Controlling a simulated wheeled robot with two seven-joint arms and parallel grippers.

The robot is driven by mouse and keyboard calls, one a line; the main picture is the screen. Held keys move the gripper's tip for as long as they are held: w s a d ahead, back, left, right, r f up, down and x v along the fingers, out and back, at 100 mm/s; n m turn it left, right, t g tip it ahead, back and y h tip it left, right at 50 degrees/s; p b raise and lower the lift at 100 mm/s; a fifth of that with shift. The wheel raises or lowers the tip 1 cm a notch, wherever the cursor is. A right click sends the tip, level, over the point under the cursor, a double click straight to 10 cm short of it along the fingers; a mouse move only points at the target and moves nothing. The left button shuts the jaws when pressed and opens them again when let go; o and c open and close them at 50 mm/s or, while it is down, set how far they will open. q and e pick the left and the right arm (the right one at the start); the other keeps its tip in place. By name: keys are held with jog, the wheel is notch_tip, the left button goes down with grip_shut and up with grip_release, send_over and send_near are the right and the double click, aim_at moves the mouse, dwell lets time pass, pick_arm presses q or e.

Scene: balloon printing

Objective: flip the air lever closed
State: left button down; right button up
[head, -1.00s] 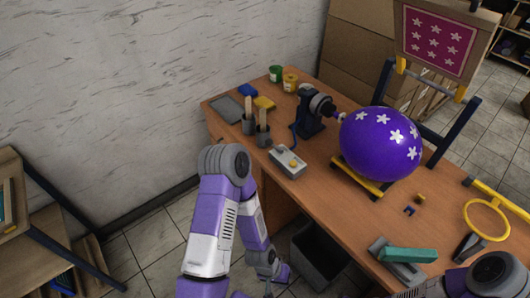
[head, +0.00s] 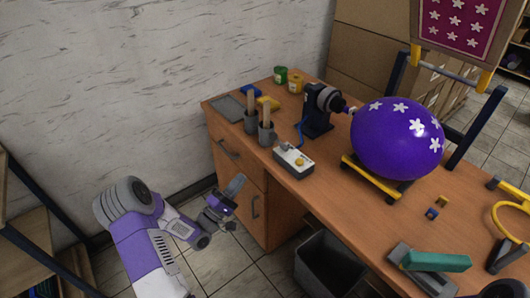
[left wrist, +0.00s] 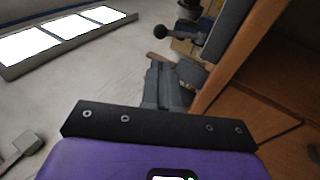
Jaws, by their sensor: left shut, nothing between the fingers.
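A dark inflator (head: 318,118) stands at the back of the table, its nozzle toward a purple balloon (head: 395,138) with white stars. In the left wrist view, a dark rod ending in a black ball (left wrist: 160,31) sticks out left beyond the table edge; it looks like the air lever. I cannot make the lever out clearly in the head view. My left gripper (head: 236,186) is shut and empty, beside the drawer front and below the tabletop. Its fingers (left wrist: 165,84) also show in the left wrist view, apart from the ball. My right gripper is out of view.
A grey box with a yellow knob (head: 294,162) sits at the table's near edge, beside two grey cups with wooden handles (head: 267,133). A bin (head: 328,268) stands on the floor. A green-topped block (head: 435,261) lies at the front right.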

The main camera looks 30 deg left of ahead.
pick_arm(q)
jog(key=b, duration=0.2)
send_near(279, 141)
notch_tip(279, 141, up, 5)
jog(key=w, duration=0.2)
jog(key=shift+w+f, duration=0.1)
jog(key=shift+w, duration=0.35)
jog(key=shift+a+p, duration=0.1)
jog(key=shift+p, duration=0.3)
